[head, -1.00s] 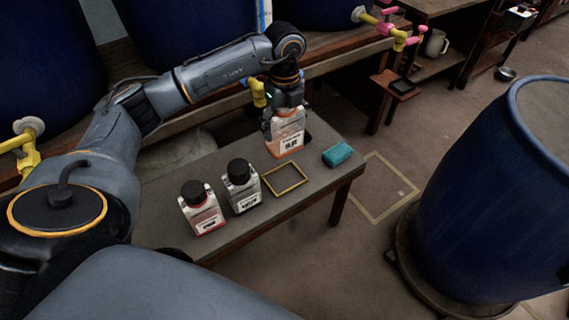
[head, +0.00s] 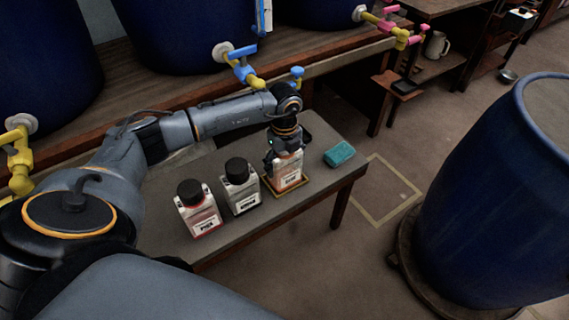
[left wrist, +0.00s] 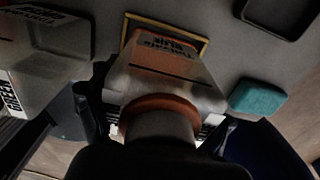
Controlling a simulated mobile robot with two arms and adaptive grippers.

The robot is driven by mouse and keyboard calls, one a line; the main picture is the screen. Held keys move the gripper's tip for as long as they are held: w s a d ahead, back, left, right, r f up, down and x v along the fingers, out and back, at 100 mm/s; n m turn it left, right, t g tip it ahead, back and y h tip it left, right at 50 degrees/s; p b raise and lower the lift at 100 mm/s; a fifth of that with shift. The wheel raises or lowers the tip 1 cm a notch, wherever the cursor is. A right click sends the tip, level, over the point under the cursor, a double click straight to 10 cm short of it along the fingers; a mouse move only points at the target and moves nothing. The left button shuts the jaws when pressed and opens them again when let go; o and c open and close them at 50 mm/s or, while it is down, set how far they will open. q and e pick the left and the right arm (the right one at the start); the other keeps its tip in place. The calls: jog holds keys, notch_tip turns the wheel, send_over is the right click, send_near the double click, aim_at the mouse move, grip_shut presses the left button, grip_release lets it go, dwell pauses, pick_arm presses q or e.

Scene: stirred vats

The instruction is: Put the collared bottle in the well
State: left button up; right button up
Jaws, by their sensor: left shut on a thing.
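The collared bottle (head: 289,171) is clear with orange contents and a white label. In the left wrist view the bottle (left wrist: 165,65) shows an orange collar around its neck. My left gripper (head: 286,150) is shut on it near the top and holds it about upright. Its base is over or inside a yellow rectangular frame (head: 291,190) on the table. The frame (left wrist: 166,22) shows beyond the base in the left wrist view. I cannot tell whether the base touches the table. My right gripper is not in view.
Two black-capped bottles (head: 199,211) (head: 241,189) stand left of the frame on the table (head: 230,226). A teal block (head: 339,153) lies to the right. A dark-rimmed tray or recess (left wrist: 278,14) is behind. A big blue vat (head: 490,190) stands on the floor at right.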

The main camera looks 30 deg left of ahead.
pick_arm(q)
jog(key=shift+f, duration=0.1)
jog(key=o, duration=1.1)
